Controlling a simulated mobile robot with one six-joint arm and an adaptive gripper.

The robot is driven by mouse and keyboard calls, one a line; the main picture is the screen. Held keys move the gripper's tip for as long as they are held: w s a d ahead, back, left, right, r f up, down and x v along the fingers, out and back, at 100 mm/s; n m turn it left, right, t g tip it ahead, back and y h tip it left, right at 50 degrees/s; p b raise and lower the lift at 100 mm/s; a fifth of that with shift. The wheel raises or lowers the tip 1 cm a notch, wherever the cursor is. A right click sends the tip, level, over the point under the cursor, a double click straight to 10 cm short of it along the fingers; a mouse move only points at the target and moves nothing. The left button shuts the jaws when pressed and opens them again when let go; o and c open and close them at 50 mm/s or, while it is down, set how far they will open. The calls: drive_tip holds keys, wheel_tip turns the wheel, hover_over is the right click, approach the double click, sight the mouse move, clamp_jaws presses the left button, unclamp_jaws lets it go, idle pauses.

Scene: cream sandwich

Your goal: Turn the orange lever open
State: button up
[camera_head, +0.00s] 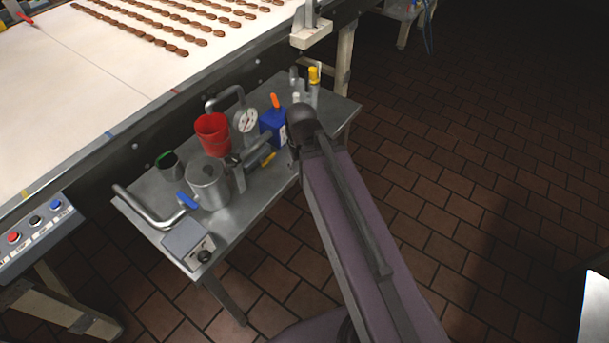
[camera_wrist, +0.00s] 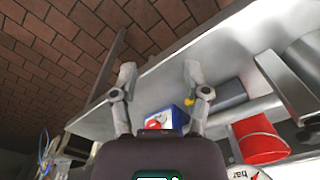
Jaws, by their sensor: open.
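The orange lever (camera_head: 276,101) stands up from the top of a blue box (camera_head: 272,124) on the small metal table. In the wrist view the blue box (camera_wrist: 180,117) shows low between my fingers, with an orange-red part (camera_wrist: 153,121) on it that looks like the lever. My gripper (camera_wrist: 159,71) is open and empty, its two fingers spread apart above the table. I see no contact with the lever. How high my gripper is above it I cannot tell.
A conveyor (camera_head: 70,80) runs behind. Tiled floor (camera_head: 460,180) is open at the right.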

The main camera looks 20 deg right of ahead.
drive_tip(key=shift+s+a, duration=0.15)
drive_tip(key=shift+s, duration=0.1)
wheel_tip(320, 180, up, 16)
drive_tip(key=p, duration=1.6)
hover_over(274, 97)
drive_tip(key=shift+w, duration=0.1)
wheel_tip(274, 97, down, 14)
drive_tip(key=b, duration=1.3)
drive_tip(key=shift+r+b, duration=0.15)
drive_tip(key=shift+b, duration=0.15)
